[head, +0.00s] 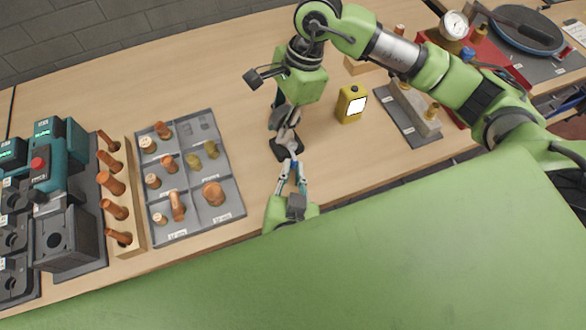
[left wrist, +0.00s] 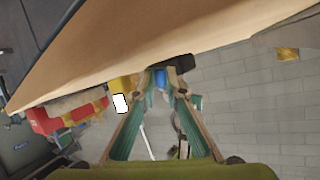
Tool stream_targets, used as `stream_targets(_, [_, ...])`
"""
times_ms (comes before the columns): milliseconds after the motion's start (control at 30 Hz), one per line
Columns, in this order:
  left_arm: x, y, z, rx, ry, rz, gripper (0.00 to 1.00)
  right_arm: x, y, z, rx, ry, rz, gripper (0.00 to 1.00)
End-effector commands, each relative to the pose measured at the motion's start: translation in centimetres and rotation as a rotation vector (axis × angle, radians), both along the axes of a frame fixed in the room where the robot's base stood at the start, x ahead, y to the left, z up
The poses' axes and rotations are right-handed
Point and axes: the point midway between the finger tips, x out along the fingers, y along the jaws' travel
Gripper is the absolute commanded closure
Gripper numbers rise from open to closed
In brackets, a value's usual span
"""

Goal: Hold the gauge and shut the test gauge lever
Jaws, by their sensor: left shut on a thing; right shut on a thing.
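The test gauge shows in the head view as a small dark and grey piece (head: 287,147) at the table's front, between my grippers; its dial cannot be seen. My right gripper (head: 284,122) reaches down from above and is shut on its upper part. My left gripper (head: 292,163) comes from the front edge and is shut on its near end, likely the lever. In the left wrist view a small blue part (left wrist: 160,80) sits between my left fingertips (left wrist: 164,92), with a dark part beyond. The lever's angle cannot be made out.
A grey sorting tray (head: 235,205) with copper and brass fittings lies to the left, beside a wooden rack (head: 133,190) of copper pieces. A yellow device (head: 351,104) stands to the right, near a grey tray (head: 396,128). A round dial gauge (head: 454,25) is at the upper right.

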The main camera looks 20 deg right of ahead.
Motion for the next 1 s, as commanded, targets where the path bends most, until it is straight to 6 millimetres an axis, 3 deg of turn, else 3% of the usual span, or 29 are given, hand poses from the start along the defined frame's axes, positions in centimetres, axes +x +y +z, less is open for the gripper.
stream_targets(700, [-0.1, 0.8, 1.4, 0.416, 0.058, 0.001, 1.00, 0.1, 0.0, 0.0, 0.000, -0.002, -0.001, 1.00])
stream_targets(1000, [-0.1, 1.0, 1.6, 0.494, 0.067, -0.001, 1.00, 0.1, 0.0, 0.1, 0.000, -0.002, -0.001, 1.00])
